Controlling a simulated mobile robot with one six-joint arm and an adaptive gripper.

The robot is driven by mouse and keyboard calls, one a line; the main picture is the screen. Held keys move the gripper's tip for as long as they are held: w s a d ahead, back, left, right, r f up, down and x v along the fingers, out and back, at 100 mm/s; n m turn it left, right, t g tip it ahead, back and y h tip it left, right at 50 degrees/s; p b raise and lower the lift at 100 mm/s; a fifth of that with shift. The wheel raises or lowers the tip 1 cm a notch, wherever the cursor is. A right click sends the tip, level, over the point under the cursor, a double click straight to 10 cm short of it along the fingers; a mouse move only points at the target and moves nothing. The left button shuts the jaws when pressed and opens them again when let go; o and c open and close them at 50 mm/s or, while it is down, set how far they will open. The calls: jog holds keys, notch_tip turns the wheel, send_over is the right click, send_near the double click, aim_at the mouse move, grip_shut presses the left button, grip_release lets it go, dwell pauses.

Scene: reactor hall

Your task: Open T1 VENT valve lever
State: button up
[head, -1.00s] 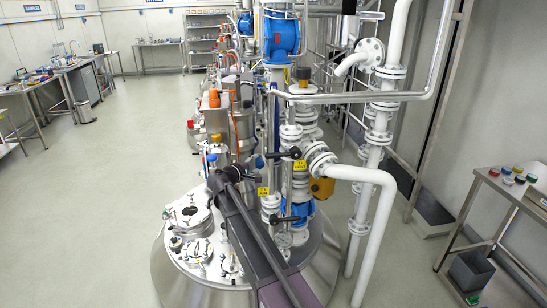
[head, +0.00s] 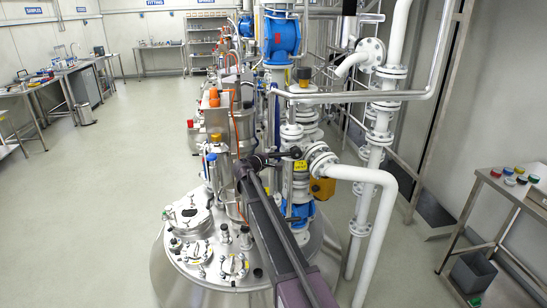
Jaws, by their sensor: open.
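The T1 VENT valve lever (head: 283,154) is a black handle at the middle of the head view. It points left from its valve among the white flanged pipes and looks roughly horizontal. A yellow tag (head: 300,166) hangs just below its right end; its small print is hard to read. My gripper (head: 257,161) is at the far end of my dark arm, at or very close to the lever's left end. It is open. The fingers are small and dark against the lever, so I cannot tell whether they touch or surround it.
A steel vessel lid (head: 205,245) with ports lies below and left of my arm. A thick white pipe (head: 384,220) bends down at the right. A blue valve body (head: 298,212) stands behind my arm. A side table (head: 510,188) is at the right. Open floor lies left.

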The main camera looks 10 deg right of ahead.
grip_shut()
jog(key=shift+f, duration=0.15)
dwell(0.4)
